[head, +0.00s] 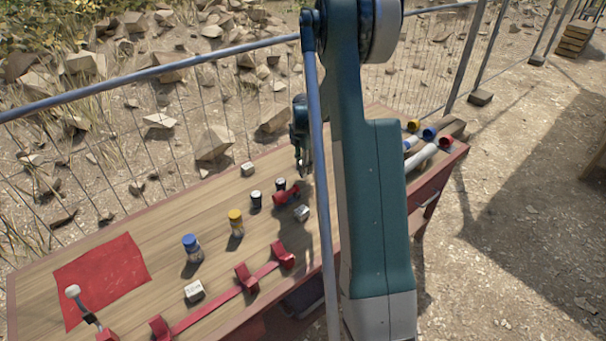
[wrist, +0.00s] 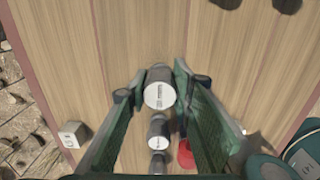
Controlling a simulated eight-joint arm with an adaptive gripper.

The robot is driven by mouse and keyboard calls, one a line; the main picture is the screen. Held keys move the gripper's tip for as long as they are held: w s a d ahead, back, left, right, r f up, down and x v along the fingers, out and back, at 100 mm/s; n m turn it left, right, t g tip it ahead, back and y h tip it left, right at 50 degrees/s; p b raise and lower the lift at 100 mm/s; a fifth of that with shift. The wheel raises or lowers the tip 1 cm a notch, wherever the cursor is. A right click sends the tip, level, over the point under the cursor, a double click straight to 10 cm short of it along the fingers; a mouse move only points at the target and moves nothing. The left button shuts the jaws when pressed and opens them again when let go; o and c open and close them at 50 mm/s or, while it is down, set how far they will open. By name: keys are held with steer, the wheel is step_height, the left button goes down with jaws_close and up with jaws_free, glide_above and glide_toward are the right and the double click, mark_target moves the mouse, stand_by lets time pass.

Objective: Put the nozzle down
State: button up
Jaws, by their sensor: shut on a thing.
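My gripper (head: 303,172) hangs over the far part of the wooden table, left of my upright arm in the head view. In the wrist view its fingers (wrist: 160,92) are closed around a dark grey cylinder with a white labelled end (wrist: 159,96), which I take to be the nozzle. It looks larger than the two similar dark cylinders (wrist: 158,131) below it in the picture. In the head view two dark, white-topped cylinders (head: 256,201) stand on the table; the held one is hard to make out there. I cannot tell its height above the wood.
A red fitting (head: 284,197) lies beside the dark cylinders. Blue-capped (head: 192,249) and yellow-capped (head: 236,223) jars, small white boxes (head: 194,291) and a red rack (head: 243,277) stand nearer. A red mat (head: 110,268) lies at left. Pipes with coloured ends (head: 422,154) lie far right.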

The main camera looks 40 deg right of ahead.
steer(key=shift+f, duration=1.6)
steer(key=shift+f+b, duration=0.15)
steer(key=shift+b, duration=0.15)
steer(key=o, duration=0.9)
step_height(320, 180, up, 12)
steer(key=shift+r+p, duration=0.15)
steer(key=shift+p, duration=0.6)
